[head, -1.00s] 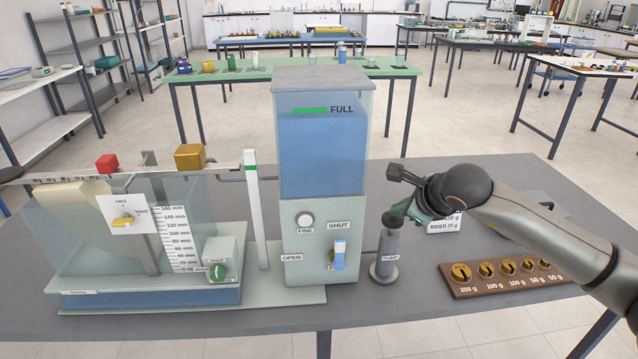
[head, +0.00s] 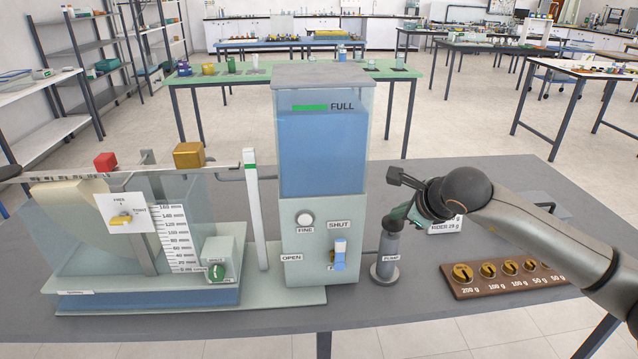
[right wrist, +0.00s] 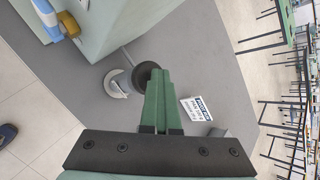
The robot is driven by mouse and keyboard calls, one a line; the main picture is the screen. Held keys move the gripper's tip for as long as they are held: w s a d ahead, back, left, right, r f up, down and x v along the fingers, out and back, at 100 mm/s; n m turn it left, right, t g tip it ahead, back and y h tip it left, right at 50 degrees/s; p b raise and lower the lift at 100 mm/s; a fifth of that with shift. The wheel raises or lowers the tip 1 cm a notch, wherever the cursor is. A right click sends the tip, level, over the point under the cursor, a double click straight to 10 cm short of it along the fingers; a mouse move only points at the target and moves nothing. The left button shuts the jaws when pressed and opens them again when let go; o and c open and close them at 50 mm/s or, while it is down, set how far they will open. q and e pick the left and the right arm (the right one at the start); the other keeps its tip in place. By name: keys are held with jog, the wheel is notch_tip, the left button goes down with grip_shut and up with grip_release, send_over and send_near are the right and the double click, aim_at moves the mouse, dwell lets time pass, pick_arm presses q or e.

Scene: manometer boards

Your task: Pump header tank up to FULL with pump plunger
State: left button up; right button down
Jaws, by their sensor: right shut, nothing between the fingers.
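The header tank (head: 321,160) holds blue water with its surface just below the green FULL mark (head: 310,107). The grey pump (head: 387,256) stands on the table right of the tank. Its dark plunger knob (head: 393,224) sits low, close above the pump body; it also shows in the right wrist view (right wrist: 147,75). My right gripper (head: 398,214) is shut and empty, its green fingertips (right wrist: 158,74) at the knob. They appear to press on it from above, though exact contact is hard to tell. My left gripper is not in view.
A valve with a blue handle (head: 340,256) is on the tank front, between OPEN and SHUT labels. A manometer tank with a balance beam (head: 130,174) stands left. A wooden weight rack (head: 508,281) lies right, and a white rider card (head: 445,226) stands behind the pump.

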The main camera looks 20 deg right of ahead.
aim_at(397, 223)
jog(key=shift+f, duration=0.4)
jog(key=shift+r, duration=0.1)
jog(key=shift+r+p, duration=0.5)
jog(key=shift+r, duration=0.65)
notch_tip(397, 223, up, 6)
jog(key=p, duration=0.3)
dwell(0.4)
